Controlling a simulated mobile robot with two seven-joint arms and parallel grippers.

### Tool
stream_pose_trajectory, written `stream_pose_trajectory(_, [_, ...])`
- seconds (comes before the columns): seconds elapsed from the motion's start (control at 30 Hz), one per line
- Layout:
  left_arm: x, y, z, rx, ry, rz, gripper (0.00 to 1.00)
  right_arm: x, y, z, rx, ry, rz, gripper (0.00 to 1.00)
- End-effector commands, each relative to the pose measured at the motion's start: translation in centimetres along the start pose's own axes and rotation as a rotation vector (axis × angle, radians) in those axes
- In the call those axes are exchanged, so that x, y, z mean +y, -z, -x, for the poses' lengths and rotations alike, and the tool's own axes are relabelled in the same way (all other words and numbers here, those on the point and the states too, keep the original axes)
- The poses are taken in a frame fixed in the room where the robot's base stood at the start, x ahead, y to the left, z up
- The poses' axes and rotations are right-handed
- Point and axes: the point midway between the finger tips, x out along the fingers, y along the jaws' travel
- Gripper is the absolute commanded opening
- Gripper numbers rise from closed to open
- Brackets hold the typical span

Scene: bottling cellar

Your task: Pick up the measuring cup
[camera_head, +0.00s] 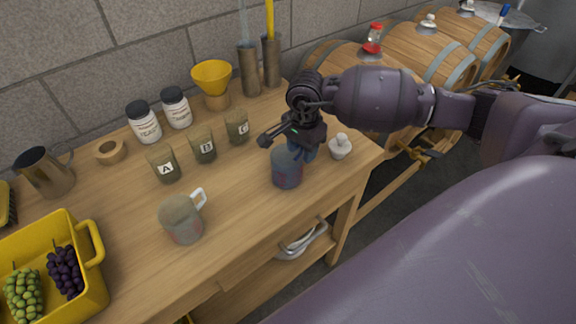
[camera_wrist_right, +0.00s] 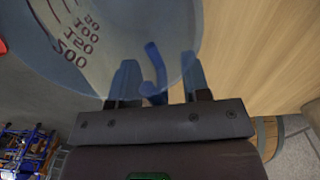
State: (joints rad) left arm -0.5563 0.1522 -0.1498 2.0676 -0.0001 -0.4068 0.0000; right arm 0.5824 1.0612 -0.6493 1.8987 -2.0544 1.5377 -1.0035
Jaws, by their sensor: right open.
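A translucent bluish measuring cup (camera_head: 286,170) stands upright on the wooden table near its front right. In the right wrist view the measuring cup (camera_wrist_right: 135,32) fills the upper left, with a scale marked 50 to 200 and a blue handle. My right gripper (camera_head: 303,150) is just behind and right of the cup, its fingertips partly hidden. In the wrist view my right gripper (camera_wrist_right: 158,78) is open, one finger on each side of the handle, with gaps visible. My left gripper is not in view.
A cup with a white handle (camera_head: 182,219) stands to the left. Jars A (camera_head: 166,165), B (camera_head: 203,146) and C (camera_head: 237,128) stand behind. A small white stopper-like object (camera_head: 341,148) is close right of the gripper. A yellow crate (camera_head: 92,262) holds grapes.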

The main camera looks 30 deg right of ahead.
Motion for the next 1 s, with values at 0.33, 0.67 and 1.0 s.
stream_pose_trajectory(0.33, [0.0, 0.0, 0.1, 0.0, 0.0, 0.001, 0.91, 0.0, 0.0, 0.1, 0.0, 0.001, 0.0, 0.2])
stream_pose_trajectory(0.67, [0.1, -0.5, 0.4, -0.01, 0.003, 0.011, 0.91, 0.0, 0.0, 0.1, 0.0, 0.001, 0.0, 0.0])
stream_pose_trajectory(1.0, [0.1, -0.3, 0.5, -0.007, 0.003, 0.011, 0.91, -0.1, 0.1, 1.5, 0.003, 0.005, 0.001, 0.0])
